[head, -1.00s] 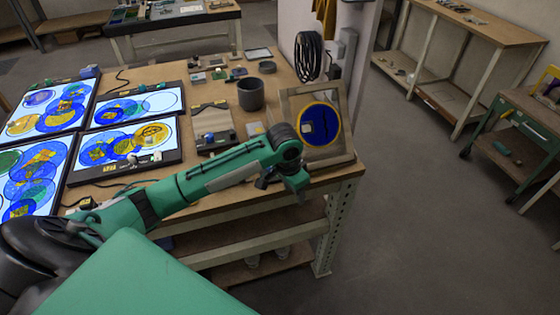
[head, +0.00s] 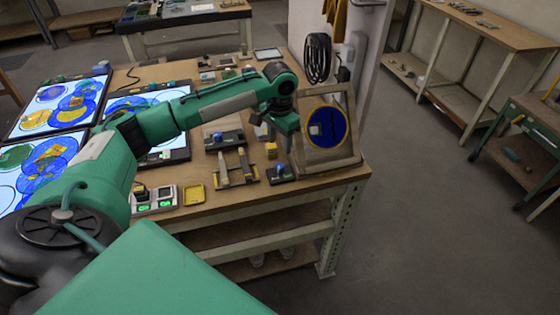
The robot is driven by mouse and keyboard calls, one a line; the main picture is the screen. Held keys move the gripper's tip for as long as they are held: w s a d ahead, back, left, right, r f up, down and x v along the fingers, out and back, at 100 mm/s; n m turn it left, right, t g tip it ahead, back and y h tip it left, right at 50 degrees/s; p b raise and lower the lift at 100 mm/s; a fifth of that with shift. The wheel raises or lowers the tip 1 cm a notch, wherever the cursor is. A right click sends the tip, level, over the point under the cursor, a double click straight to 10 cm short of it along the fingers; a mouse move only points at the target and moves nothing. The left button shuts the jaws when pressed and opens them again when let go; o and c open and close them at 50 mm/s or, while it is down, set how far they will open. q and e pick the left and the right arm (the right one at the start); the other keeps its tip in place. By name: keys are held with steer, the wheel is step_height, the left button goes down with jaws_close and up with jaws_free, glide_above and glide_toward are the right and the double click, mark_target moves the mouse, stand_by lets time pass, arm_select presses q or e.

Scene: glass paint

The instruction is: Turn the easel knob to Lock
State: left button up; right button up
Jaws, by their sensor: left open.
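The easel (head: 347,160) is a wooden frame at the right end of the workbench. It holds a round blue disc with a yellow rim (head: 327,128) and a small pale patch on it. I cannot make out the easel knob or its Lock mark; the knob may be hidden behind my gripper or too small to tell. My left gripper (head: 291,146) hangs at the left side of the easel frame, pointing down, open, with nothing seen in it. I cannot tell whether it touches the frame. My right gripper is not in view.
The workbench (head: 320,180) carries several lit panels (head: 60,105) at the left. A small dark block with a blue top (head: 281,171), a tool rack (head: 236,170), a yellow tray (head: 194,195) and a device with green displays (head: 155,199) lie near the front edge.

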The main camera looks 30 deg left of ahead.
mark_target(279, 165)
arm_select(q)
step_height(279, 165, down, 8)
steer(key=shift+r+p, duration=0.1)
steer(key=shift+p, duration=0.45)
steer(key=shift+f, duration=0.7)
steer(key=c, duration=1)
steer(key=shift+r+p, duration=0.15)
steer(key=shift+p, duration=0.35)
steer(key=n+p, duration=0.9)
steer(key=p, duration=0.4)
steer(key=shift+r, duration=0.15)
steer(key=shift+a+n+p, duration=0.1)
steer(key=shift+n+p, duration=1.4)
steer(key=shift+f, duration=0.2)
